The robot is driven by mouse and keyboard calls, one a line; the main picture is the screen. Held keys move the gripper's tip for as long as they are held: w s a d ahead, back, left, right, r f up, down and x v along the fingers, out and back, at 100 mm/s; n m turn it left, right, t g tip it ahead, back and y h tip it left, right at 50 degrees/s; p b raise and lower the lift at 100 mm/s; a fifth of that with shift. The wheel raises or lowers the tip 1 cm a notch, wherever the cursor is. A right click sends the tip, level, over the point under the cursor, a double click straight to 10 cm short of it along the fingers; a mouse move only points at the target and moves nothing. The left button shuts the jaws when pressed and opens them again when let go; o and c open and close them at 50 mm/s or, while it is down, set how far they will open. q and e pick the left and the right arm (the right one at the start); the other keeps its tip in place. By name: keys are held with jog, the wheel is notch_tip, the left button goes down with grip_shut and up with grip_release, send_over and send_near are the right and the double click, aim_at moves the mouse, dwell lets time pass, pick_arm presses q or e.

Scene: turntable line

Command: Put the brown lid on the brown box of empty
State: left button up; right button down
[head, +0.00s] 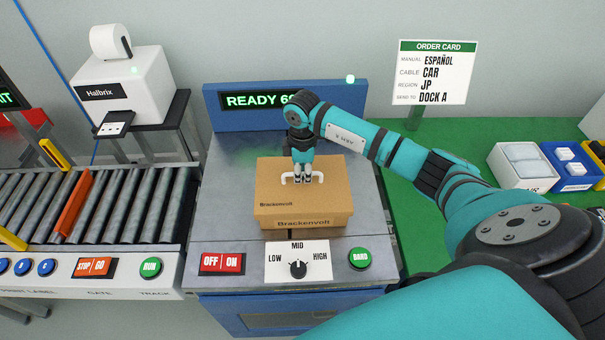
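The brown lid (275,190) has a white handle on top and small "Brackenvolt" print. It is over the brown box (331,222), which stands on the grey metal top of the station and has "Brackenvolt" on its front. The lid covers the opening, so the inside is hidden. I see no clear gap between lid and box, but cannot tell if the lid is fully down. My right gripper (303,180) points down at the middle of the handle, its fingers close together on it. My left gripper is out of view.
A panel with an OFF/ON switch (222,262), a LOW/MID/HIGH knob (298,268) and a green button (359,258) lies in front. A READY display (262,101) stands behind. A roller conveyor (110,205) is left; an order card (432,72) and bins (521,165) are right.

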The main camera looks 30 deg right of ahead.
jog(key=c, duration=2.1)
grip_release()
jog(key=o, duration=0.7)
notch_tip(320, 180, up, 12)
